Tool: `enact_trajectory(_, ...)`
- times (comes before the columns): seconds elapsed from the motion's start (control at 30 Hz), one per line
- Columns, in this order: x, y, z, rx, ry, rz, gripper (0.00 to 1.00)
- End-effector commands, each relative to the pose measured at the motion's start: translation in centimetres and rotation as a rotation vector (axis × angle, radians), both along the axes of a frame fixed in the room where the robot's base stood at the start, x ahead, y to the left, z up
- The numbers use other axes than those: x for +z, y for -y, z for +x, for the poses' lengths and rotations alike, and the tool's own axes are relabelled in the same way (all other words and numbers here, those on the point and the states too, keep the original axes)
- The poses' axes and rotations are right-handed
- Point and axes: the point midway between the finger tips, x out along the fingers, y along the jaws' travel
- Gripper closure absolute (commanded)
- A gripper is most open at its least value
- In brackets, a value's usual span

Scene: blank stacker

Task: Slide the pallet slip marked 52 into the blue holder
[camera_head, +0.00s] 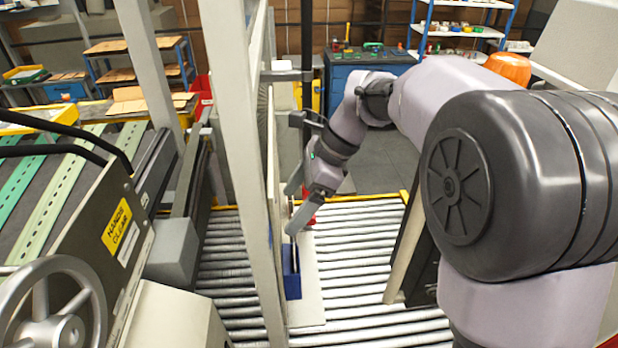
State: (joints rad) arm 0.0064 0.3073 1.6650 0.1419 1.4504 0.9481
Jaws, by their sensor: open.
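The blue holder (291,284) stands upright on a pale board over the rollers, low in the middle of the picture. A thin pale edge (294,252) shows at the holder, apparently a slip in it; no number can be read. My gripper (290,210) is just above and behind the holder, its fingers pointing down and left. It is open, with the fingers apart. I cannot tell whether the pale edge touches a finger. The frame post partly hides the space left of the holder.
A pale upright post (243,150) stands close left of my gripper. Silver rollers (370,260) run under the pale board (309,300). A small red thing (309,217) is just under my gripper. A yellow "hands clear" sign (117,226) marks the machine at left.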

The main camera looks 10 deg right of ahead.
Motion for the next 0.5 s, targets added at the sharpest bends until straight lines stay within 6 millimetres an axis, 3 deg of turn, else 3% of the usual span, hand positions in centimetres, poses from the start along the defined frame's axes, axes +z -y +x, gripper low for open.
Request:
enact_trajectory(0.4, 10.9, 6.1, 0.0, -0.003, 0.003, -0.001, 0.14)
enact_trajectory(0.5, 12.7, 7.2, 0.0, -0.002, 0.001, -0.001, 0.14)
